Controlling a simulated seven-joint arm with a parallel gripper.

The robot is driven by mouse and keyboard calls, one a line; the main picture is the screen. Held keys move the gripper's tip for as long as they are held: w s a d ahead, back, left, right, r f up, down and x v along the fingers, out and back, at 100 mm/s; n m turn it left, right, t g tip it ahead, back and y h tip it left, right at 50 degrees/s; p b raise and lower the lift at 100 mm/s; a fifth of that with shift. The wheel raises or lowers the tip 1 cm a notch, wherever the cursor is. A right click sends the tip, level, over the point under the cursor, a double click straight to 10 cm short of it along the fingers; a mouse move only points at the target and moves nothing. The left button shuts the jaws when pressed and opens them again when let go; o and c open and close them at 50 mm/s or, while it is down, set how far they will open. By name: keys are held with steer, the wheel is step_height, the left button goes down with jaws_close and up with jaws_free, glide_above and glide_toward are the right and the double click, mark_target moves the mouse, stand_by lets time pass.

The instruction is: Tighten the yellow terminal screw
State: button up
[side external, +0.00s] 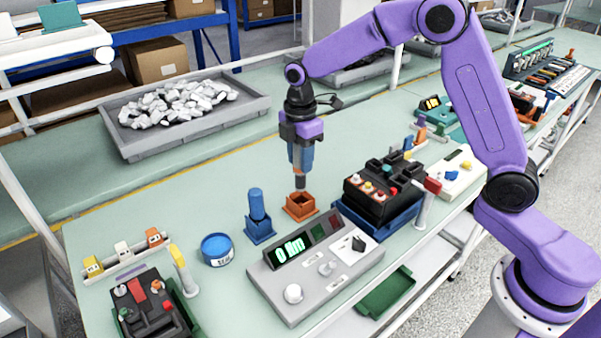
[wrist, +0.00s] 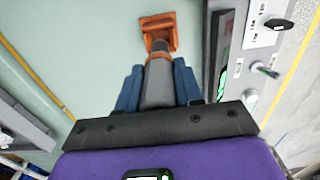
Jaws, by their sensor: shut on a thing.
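My gripper (side external: 301,165) is shut on a grey driver-like tool (wrist: 158,84), with a blue finger on each side. The tool hangs roughly upright, its dark tip (side external: 300,183) at the orange holder (side external: 300,206). I cannot tell whether the tip is inside the holder or just above it. The holder also shows in the wrist view (wrist: 158,22). A black breaker (side external: 384,188) sits in a blue tray right of my gripper. A small yellow screw (side external: 367,187) shows on its front edge, between a pale one and a red one. The wrist view does not show the breaker.
A grey tester (side external: 292,293) reading "0 Nm" stands in front. A blue-handled tool (side external: 257,205) stands in a blue holder (side external: 260,231) at left, near a blue tin (side external: 217,250). Another black breaker (side external: 144,305) is front left. A grey bin (side external: 190,125) stands behind.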

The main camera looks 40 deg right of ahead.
steer(key=r, duration=0.3)
steer(key=shift+s+d+r, duration=0.2)
steer(key=shift+d, duration=0.05)
steer(key=s+d+r, duration=0.8)
steer(key=s+d, duration=0.1)
steer(key=s, duration=0.3)
steer(key=shift+r, duration=0.15)
steer(key=shift+d, duration=0.1)
steer(key=shift+f, duration=3.3)
steer(key=shift+f, duration=0.85)
stand_by(1.0)
step_height(320, 180, up, 6)
stand_by(1.1)
